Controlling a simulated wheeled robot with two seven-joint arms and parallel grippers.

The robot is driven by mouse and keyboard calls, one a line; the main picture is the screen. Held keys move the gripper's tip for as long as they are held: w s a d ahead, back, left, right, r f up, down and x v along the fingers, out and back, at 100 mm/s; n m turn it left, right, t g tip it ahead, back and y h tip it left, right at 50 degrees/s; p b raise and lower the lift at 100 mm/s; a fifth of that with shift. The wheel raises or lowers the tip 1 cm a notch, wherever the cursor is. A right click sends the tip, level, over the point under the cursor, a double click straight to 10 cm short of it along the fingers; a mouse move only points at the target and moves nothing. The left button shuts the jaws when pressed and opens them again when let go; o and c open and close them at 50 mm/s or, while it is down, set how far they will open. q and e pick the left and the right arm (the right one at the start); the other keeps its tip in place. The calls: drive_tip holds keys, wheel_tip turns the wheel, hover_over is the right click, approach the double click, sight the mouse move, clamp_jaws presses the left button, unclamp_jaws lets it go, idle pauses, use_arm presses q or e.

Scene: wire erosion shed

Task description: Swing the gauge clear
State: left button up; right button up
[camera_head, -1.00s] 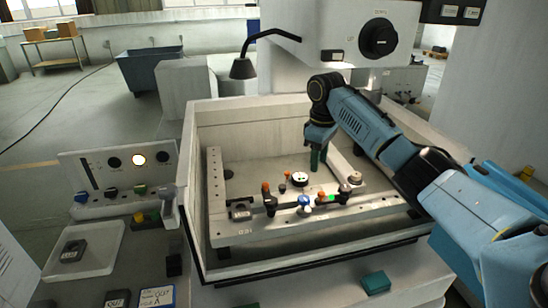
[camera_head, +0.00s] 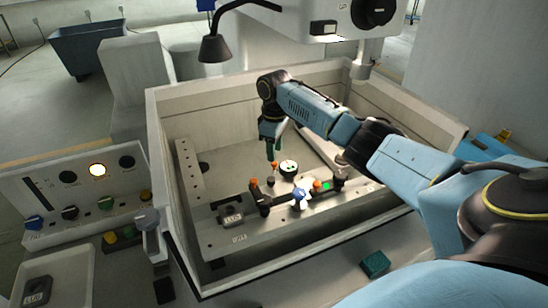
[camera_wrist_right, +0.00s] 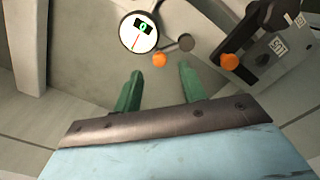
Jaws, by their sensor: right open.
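The gauge (camera_head: 288,167) is a small round dial with a white face and dark rim, standing over the fixture in the machine tub. In the right wrist view the gauge (camera_wrist_right: 138,32) shows a green digit on a black window and a red needle. My right gripper (camera_head: 271,152) hangs fingers down just left of and behind it. In the wrist view the green fingers of my right gripper (camera_wrist_right: 160,74) are apart with nothing between them. An orange knob (camera_wrist_right: 160,60) lies just beyond the fingertips, beside the dial. I see no contact. My left gripper is out of view.
The tub wall (camera_head: 160,190) surrounds the fixture. A clamp bar with orange knobs (camera_head: 316,185) and a blue-and-white knob (camera_head: 300,197) stand close by. A lamp (camera_head: 214,47) hangs at the back. A control panel (camera_head: 75,195) is on the left, and a green block (camera_head: 375,263) in front.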

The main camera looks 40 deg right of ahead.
sight(275, 162)
wheel_tip(275, 162, down, 4)
drive_tip(key=shift+r, duration=0.2)
drive_tip(key=shift+f, duration=0.35)
drive_tip(key=shift+c, duration=0.2)
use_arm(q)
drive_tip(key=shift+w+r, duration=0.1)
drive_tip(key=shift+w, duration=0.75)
use_arm(e)
clamp_jaws()
